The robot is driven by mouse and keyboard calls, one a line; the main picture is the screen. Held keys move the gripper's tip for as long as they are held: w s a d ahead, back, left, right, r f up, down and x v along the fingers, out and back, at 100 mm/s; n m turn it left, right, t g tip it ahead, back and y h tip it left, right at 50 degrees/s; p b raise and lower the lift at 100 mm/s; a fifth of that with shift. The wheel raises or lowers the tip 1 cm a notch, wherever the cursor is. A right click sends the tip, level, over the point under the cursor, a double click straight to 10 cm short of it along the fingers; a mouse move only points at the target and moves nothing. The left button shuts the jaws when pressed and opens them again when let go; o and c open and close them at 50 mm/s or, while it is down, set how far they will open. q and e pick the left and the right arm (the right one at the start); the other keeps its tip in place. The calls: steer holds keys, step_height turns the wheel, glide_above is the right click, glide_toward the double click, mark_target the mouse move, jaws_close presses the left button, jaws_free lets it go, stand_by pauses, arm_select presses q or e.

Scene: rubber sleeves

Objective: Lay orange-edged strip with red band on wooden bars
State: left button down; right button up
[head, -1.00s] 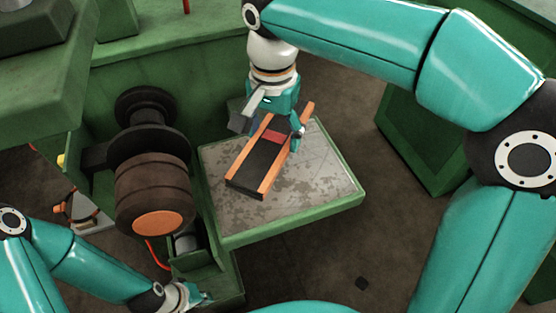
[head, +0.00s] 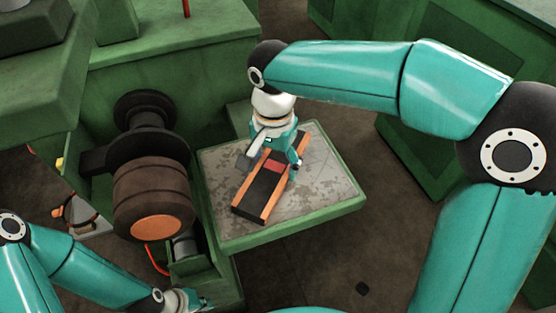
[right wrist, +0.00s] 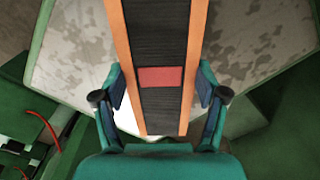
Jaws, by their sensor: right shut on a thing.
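The orange-edged strip (head: 259,189) is black and ribbed, with a red band (head: 274,167) across it. It is over the metal-topped green table, slanting from lower left to upper right. It also shows in the right wrist view (right wrist: 161,35). My right gripper (head: 272,165) is shut on the strip, with one finger at each long edge near the red band (right wrist: 161,77). Whether the strip touches the tabletop I cannot tell. I cannot make out separate wooden bars. My left gripper (head: 190,299) is at the lower left, away from the strip; its fingers are unclear.
The green table (head: 300,227) has a worn grey top, clear around the strip. A dark roller (head: 152,190) with an orange end face stands on its left. A green machine body (head: 190,70) lies behind, and another green block (head: 425,150) stands to the right.

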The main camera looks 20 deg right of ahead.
steer(key=o, duration=1.2)
steer(key=shift+c, duration=0.2)
